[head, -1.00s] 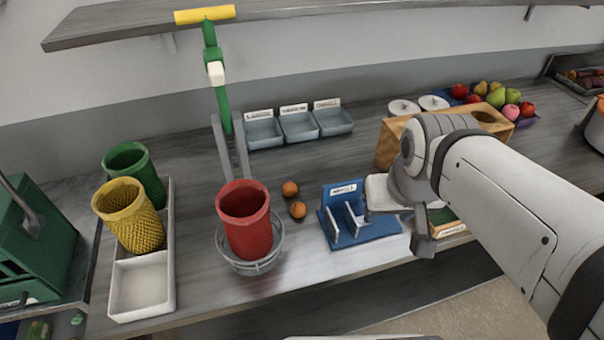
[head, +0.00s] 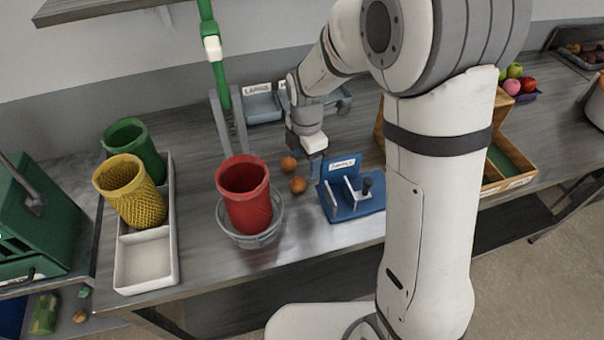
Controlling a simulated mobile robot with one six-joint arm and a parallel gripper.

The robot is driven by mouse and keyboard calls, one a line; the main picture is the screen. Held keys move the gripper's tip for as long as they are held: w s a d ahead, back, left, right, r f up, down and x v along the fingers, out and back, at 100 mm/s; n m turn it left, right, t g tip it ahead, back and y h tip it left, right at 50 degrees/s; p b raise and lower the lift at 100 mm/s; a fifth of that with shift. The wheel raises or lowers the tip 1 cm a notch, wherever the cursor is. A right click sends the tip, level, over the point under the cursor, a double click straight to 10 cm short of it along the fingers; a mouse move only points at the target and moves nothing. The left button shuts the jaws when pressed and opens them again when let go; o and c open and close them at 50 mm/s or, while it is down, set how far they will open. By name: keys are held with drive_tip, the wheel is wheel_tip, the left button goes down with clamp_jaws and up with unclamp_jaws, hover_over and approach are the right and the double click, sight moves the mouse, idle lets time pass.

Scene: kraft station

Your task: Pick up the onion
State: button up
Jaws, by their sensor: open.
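Two small, round, orange-brown onions lie on the grey counter in the head view. The farther onion (head: 289,163) and the nearer onion (head: 298,185) sit close together, right of the red basket. My gripper (head: 304,160) points down just behind and to the right of them, close to the farther onion. It is open, and nothing shows between its fingers. Its fingertips are small and partly hidden by its own body, so I cannot tell its exact height above the counter.
A red basket (head: 245,195) stands in a wire ring left of the onions. A blue fixture (head: 345,205) with upright plates is close on the right. Labelled grey bins (head: 263,108) stand behind. Yellow (head: 128,190) and green (head: 137,140) baskets are at the left.

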sight(297, 178)
drive_tip(key=shift+w+a+f+n, duration=0.15)
drive_tip(key=shift+a+f+n, duration=0.1)
drive_tip(key=shift+f+n, duration=0.15)
drive_tip(key=shift+w+a+f+n, duration=0.2)
drive_tip(key=shift+f+n, duration=0.1)
drive_tip(key=shift+f, duration=0.15)
wheel_tip(297, 178, down, 3)
drive_tip(key=shift+a+r+p, duration=0.1)
drive_tip(key=shift+r+p, duration=0.1)
drive_tip(key=shift+p, duration=0.15)
drive_tip(key=f+p, duration=0.1)
drive_tip(key=f, duration=0.1)
drive_tip(key=a+f, duration=0.1)
drive_tip(key=shift+f+p, duration=0.35)
drive_tip(key=shift+f, duration=0.7)
drive_tip(key=c, duration=1.1)
drive_tip(key=shift+o, duration=0.2)
drive_tip(key=shift+r, duration=0.15)
